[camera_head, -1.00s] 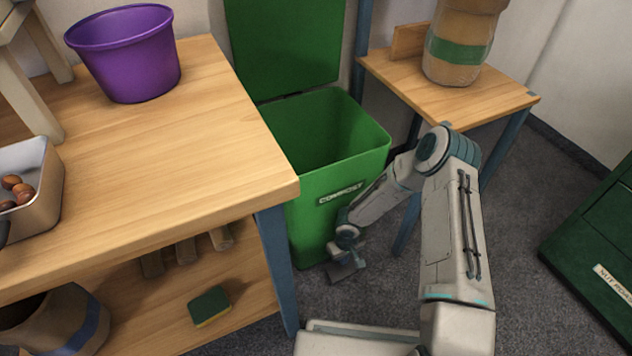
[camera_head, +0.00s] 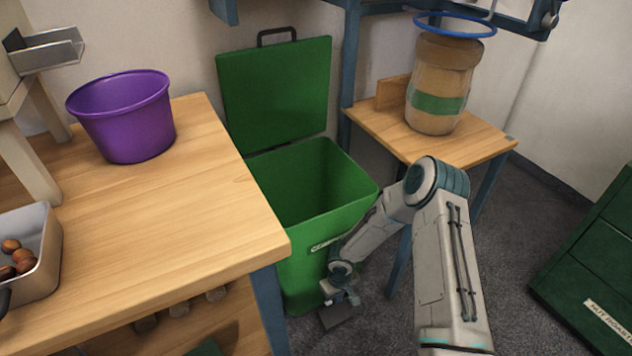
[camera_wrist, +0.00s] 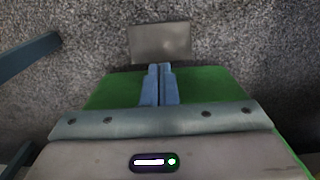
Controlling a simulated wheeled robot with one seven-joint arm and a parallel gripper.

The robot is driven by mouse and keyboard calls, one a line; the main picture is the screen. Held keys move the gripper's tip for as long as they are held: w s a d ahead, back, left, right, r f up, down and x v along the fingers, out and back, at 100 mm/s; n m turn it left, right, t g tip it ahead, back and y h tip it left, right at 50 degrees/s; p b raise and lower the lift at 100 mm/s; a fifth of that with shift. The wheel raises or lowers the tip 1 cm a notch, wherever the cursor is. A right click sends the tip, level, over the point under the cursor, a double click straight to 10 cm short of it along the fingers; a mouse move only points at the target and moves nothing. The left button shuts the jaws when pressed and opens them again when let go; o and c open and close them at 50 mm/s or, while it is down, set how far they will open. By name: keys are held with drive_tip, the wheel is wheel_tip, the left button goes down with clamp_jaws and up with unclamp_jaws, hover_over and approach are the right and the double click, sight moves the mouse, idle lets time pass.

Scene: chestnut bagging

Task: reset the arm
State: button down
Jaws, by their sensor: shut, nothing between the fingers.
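My gripper (camera_head: 342,299) hangs low beside the front of the green compost bin (camera_head: 311,255), off the work table. In the wrist view its two blue fingers (camera_wrist: 160,72) are pressed together with nothing between them. The arm bends down from the elbow on the right. The bin's lid (camera_head: 277,92) stands open, and the bin's green body also shows beneath the fingers in the wrist view (camera_wrist: 205,84). A flat grey plate (camera_head: 336,315) lies low in front of the bin and also shows just beyond the fingertips (camera_wrist: 160,42).
The wooden work table (camera_head: 190,215) on the left holds a purple bucket (camera_head: 125,120) and a metal pan (camera_head: 45,262) with chestnuts. A small table (camera_head: 372,122) at the back right bears a bag (camera_head: 437,82) under a blue ring (camera_head: 455,25). A dark green cabinet (camera_head: 590,260) stands right.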

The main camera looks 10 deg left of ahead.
drive_tip(key=d+r+m+h+p, duration=0.1)
drive_tip(key=d+r+p, duration=0.4)
drive_tip(key=r, duration=1)
drive_tip(key=d+r+m+t+h+p, duration=0.1)
drive_tip(key=d+r+p, duration=0.45)
drive_tip(key=r, duration=0.95)
drive_tip(key=d+r+m+h+p, duration=0.15)
drive_tip(key=r+p, duration=0.55)
drive_tip(key=r, duration=0.9)
drive_tip(key=s+r+m+y+p, duration=0.1)
drive_tip(key=s+r+p, duration=0.5)
drive_tip(key=r, duration=0.6)
drive_tip(key=s+d+r+m+t+y+p, duration=0.1)
drive_tip(key=s+r+p, duration=0.5)
drive_tip(key=r, duration=0.7)
drive_tip(key=s+r+m+y+p, duration=0.1)
drive_tip(key=s+r+p, duration=0.5)
drive_tip(key=r, duration=0.7)
drive_tip(key=shift+s+d+t+p, duration=0.35)
drive_tip(key=shift+s+t+p, duration=0.05)
drive_tip(key=shift+p, duration=0.55)
drive_tip(key=shift+m+y, duration=0.25)
